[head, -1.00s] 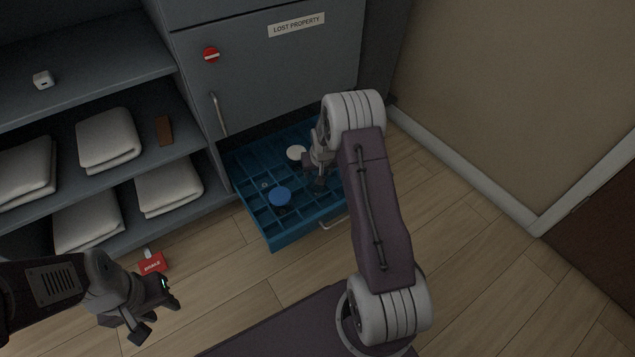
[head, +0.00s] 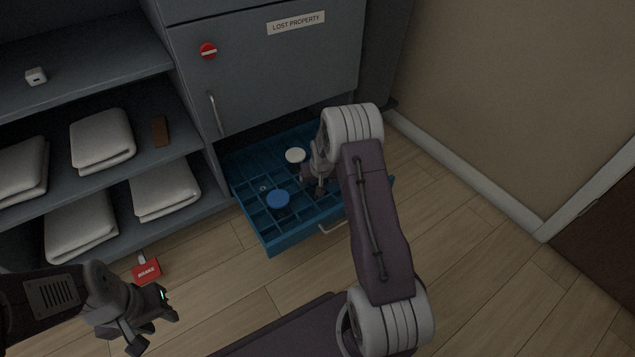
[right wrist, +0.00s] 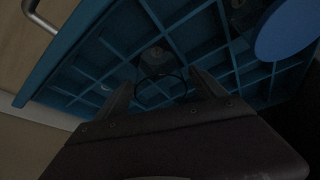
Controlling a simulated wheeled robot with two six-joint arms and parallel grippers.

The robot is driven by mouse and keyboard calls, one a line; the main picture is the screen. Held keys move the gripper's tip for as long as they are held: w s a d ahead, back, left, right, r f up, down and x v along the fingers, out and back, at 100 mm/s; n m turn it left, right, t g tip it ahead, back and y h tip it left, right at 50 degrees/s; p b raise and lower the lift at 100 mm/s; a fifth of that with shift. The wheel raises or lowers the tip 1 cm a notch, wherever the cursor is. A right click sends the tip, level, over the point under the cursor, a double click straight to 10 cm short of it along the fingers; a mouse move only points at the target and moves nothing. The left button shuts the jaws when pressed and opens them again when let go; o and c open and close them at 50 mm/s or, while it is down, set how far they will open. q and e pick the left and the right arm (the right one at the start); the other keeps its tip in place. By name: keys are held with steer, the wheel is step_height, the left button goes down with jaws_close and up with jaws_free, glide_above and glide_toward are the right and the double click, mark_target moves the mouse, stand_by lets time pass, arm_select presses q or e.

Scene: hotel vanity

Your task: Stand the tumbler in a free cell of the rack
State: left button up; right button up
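The blue rack (head: 290,237) is a low tray divided into several cells, below the cabinet door. My right gripper (head: 319,186) is down over its right part. In the right wrist view, a thin round rim (right wrist: 160,90), apparently the clear tumbler, lies between the two fingertips of my right gripper (right wrist: 161,78), with rack cells (right wrist: 98,50) around it. I cannot tell whether the fingers touch it or whether it stands in a cell. The tumbler is not distinct in the head view. My left gripper (head: 153,328) is open and empty above the floor.
A blue round-topped item (head: 278,199) and a white round-topped item (head: 295,155) stand in the rack. A pull handle (head: 332,227) is at its front. Shelves with folded towels (head: 165,189) are to the left. A red tag (head: 146,271) lies near my left gripper.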

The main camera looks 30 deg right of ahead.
steer(key=p+v, duration=0.8)
steer(key=v, duration=0.4)
steer(key=s+a+r+n+g+y, duration=0.15)
steer(key=s+a+r, duration=0.25)
steer(key=s+a, duration=0.5)
steer(key=s+a+r+n+g, duration=0.2)
steer(key=s+a+r, duration=0.25)
steer(key=s, duration=0.75)
step_height(320, 180, up, 48)
steer(key=p, duration=4.8)
steer(key=shift+a, duration=0.25)
